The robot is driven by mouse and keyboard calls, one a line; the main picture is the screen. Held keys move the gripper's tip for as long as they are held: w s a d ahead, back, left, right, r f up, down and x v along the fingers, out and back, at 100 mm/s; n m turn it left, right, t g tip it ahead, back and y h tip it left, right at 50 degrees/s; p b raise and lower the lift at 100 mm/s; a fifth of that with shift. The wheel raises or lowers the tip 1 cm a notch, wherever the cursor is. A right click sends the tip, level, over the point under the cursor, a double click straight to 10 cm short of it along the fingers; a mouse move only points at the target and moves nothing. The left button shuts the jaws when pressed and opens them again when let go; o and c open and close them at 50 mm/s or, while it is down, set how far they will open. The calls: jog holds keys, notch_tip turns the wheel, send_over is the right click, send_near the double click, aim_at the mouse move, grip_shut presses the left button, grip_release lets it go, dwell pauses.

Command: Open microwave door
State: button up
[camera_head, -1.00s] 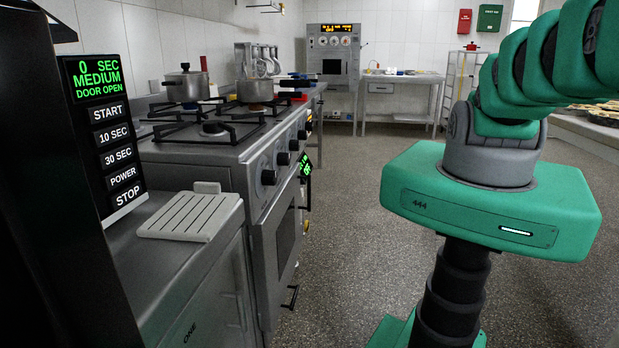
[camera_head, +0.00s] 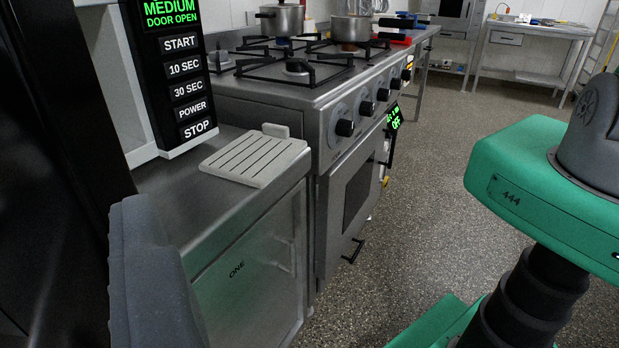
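The microwave's control panel (camera_head: 174,75) shows at the upper left, with green text reading "MEDIUM" and "DOOR OPEN" above a column of buttons. A large dark surface (camera_head: 50,120) fills the left edge; it looks like the microwave's door, seen very close. A pale strip shows between it and the panel. A grey part that looks like one finger of my gripper (camera_head: 150,275) rises at the lower left, in front of the counter and beside the dark surface. I cannot tell whether it touches it. The other finger is not visible.
A light slotted board (camera_head: 255,158) lies on the metal counter right of the panel. A stove (camera_head: 335,105) with pots stands beyond it, its oven door facing the open speckled floor (camera_head: 420,180). My green base and column are at the right.

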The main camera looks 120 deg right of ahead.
jog(key=shift+s+a+r, duration=0.1)
jog(key=shift+s, duration=0.95)
jog(key=shift+s+a+r, duration=0.1)
jog(key=shift+s, duration=0.9)
